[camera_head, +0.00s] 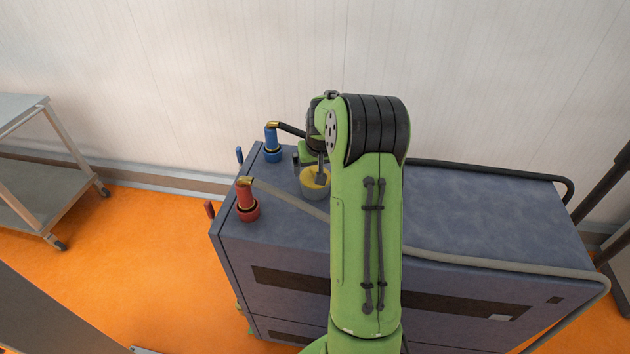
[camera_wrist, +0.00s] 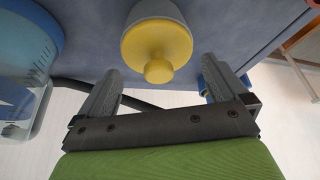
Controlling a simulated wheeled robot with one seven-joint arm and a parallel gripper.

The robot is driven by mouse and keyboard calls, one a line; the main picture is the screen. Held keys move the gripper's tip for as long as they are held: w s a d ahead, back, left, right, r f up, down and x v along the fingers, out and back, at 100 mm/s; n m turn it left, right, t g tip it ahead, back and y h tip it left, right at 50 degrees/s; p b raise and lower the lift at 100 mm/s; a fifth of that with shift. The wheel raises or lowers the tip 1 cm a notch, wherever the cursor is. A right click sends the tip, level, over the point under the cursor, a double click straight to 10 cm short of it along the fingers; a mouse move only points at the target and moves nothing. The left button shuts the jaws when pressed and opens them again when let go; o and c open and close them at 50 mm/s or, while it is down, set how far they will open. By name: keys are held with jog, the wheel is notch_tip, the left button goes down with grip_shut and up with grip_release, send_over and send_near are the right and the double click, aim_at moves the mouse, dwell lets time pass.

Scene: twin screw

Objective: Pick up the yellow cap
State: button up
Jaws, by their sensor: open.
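The yellow cap (camera_head: 312,181) is round and sits on a grey cylinder (camera_head: 316,192) on top of the blue-grey cabinet. My gripper (camera_head: 318,176) is at the cap and hides part of it in the head view. In the wrist view, the yellow cap (camera_wrist: 157,40) shows its round knob pointing toward my gripper (camera_wrist: 161,70). The two fingers are open and spread on either side of the knob in the picture. I cannot tell how deep the knob sits between them, and no contact shows.
A red post (camera_head: 247,196) and a blue post (camera_head: 270,144) stand on the cabinet (camera_head: 470,205) near the cap. A translucent blue container (camera_wrist: 22,65) is at the left of the wrist view. A metal cart (camera_head: 40,180) stands at far left. The cabinet top at right looks clear.

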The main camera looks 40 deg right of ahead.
jog(key=shift+d+x, duration=0.25)
jog(key=shift+x, duration=0.85)
jog(key=shift+a+r, duration=0.1)
jog(key=shift+a, duration=0.05)
jog(key=shift+c, duration=1)
jog(key=c, duration=0.6)
notch_tip(320, 180, up, 10)
jog(key=shift+f, duration=0.15)
jog(key=shift+c, duration=0.2)
jog(key=shift+f+b, duration=1.5)
jog(key=shift+f, duration=0.25)
